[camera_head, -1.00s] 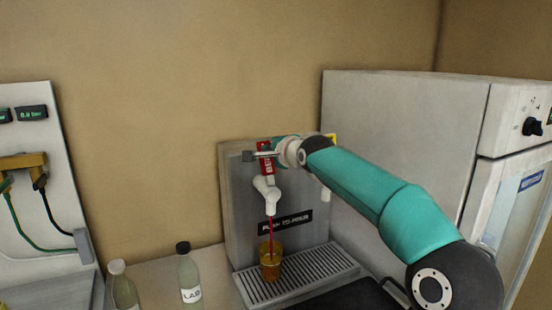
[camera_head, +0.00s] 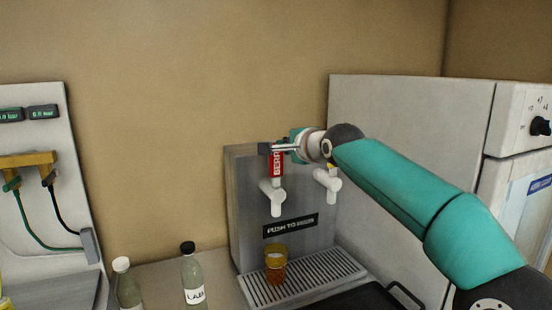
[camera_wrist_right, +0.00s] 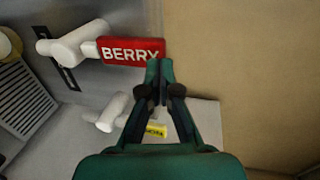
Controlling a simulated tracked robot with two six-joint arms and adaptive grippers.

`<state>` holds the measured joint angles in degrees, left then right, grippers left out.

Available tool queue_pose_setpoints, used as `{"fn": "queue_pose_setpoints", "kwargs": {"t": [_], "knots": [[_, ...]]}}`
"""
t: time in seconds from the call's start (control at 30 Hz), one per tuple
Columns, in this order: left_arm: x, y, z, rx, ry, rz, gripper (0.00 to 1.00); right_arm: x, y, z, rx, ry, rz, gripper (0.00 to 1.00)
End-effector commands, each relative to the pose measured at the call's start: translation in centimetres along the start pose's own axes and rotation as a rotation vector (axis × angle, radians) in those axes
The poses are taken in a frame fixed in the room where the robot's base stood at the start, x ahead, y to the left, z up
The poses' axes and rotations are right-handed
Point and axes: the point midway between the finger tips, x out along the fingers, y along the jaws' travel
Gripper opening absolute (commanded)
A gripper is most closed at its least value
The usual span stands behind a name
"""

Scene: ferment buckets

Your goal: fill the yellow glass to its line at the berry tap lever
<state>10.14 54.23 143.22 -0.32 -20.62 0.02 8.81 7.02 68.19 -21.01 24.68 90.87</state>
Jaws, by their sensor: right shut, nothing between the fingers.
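The yellow glass (camera_head: 275,252) stands upright on the drip grate under the berry tap spout (camera_head: 276,208). Its lower part holds darker reddish liquid; I cannot make out its fill line. No stream falls from the spout. The red berry lever (camera_head: 277,165) stands upright above the spout, and its BERRY label (camera_wrist_right: 130,52) reads clearly in the right wrist view. My right gripper (camera_head: 268,148) is shut and empty at the lever's top; its fingertips (camera_wrist_right: 160,66) are right by the lever's end, and I cannot tell if they touch. My left gripper is out of view.
A second white tap (camera_head: 328,182), with a yellow lever (camera_wrist_right: 156,130), is right of the berry tap. The drip grate (camera_head: 325,277) is clear beside the glass. Bottles (camera_head: 192,275) stand left of the dispenser, and a large grey cabinet (camera_head: 410,120) stands right.

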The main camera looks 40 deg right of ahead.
Motion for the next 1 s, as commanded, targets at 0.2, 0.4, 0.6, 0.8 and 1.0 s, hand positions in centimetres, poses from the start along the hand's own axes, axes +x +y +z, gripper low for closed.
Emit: {"fn": "queue_pose_setpoints", "kwargs": {"t": [0.2, 0.4, 0.6, 0.8, 1.0], "knots": [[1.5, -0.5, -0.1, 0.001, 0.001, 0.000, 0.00, -4.6, -0.7, 0.1, 0.000, -0.002, -0.002, 0.00], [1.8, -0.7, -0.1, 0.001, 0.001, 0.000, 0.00, -7.0, -1.3, 0.1, -0.001, -0.002, 0.000, 0.00], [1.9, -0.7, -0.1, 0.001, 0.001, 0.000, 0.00, -7.5, -1.5, 0.1, -0.001, -0.001, 0.001, 0.00], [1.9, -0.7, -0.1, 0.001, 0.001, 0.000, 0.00, -7.5, -1.5, 0.3, -0.001, -0.003, 0.001, 0.00], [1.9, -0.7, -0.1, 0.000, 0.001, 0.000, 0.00, -7.5, -1.5, 0.3, -0.001, -0.003, 0.001, 0.00]]}}
